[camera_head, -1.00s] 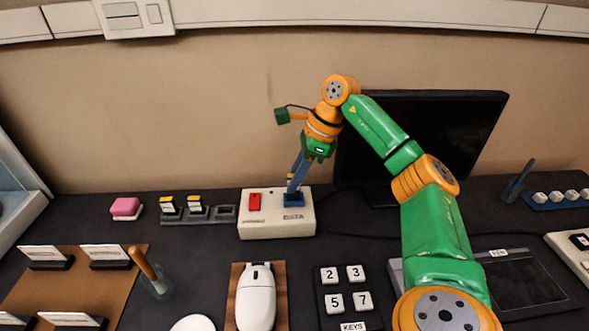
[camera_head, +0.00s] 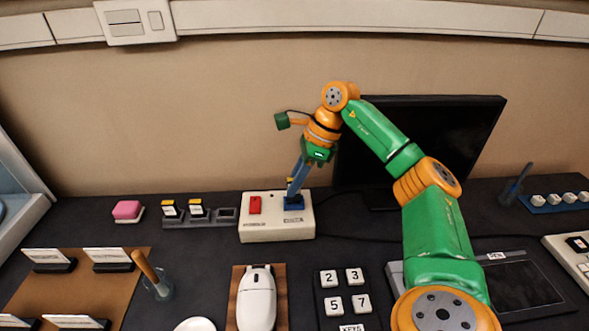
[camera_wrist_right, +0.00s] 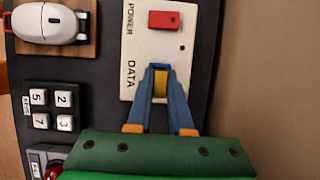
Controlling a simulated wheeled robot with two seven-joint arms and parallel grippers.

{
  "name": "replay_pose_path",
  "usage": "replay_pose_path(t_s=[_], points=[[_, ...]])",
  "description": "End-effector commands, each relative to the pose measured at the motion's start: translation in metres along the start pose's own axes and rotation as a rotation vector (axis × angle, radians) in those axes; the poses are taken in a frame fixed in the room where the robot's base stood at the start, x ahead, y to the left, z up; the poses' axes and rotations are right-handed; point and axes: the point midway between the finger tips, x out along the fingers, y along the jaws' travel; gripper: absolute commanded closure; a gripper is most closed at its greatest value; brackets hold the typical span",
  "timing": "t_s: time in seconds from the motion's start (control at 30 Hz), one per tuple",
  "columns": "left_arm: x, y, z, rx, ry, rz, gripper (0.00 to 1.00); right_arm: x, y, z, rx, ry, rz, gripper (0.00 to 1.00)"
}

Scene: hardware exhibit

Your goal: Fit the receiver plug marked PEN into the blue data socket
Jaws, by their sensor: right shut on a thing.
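A cream box (camera_head: 262,229) stands by the wall with a blue data socket (camera_head: 294,206) at its right. My right gripper (camera_head: 292,192) points down onto that socket, its blue-grey fingertips at or just above it. In the right wrist view the right gripper (camera_wrist_right: 160,78) is shut on a plug with a yellow face (camera_wrist_right: 160,89), beside the word DATA. The plug's marking is not readable, and the fingers hide how deep it sits in the socket. My left gripper is not in view.
A red plug (camera_head: 255,205) stands in the box's power side. A dark rack (camera_head: 190,221) to the left holds two yellow-topped plugs and an empty place. A monitor (camera_head: 440,140) is behind my right arm. A mouse (camera_head: 256,300) and number keys (camera_head: 343,292) lie in front.

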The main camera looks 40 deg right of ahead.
Motion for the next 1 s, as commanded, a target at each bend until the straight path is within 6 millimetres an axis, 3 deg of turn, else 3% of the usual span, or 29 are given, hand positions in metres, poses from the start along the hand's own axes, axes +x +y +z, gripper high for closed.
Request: replay_pose_path(t_s=[1.0], points=[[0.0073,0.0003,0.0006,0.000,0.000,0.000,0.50,0.0096,0.0002,-0.0042,0.000,0.001,0.001,1.00]])
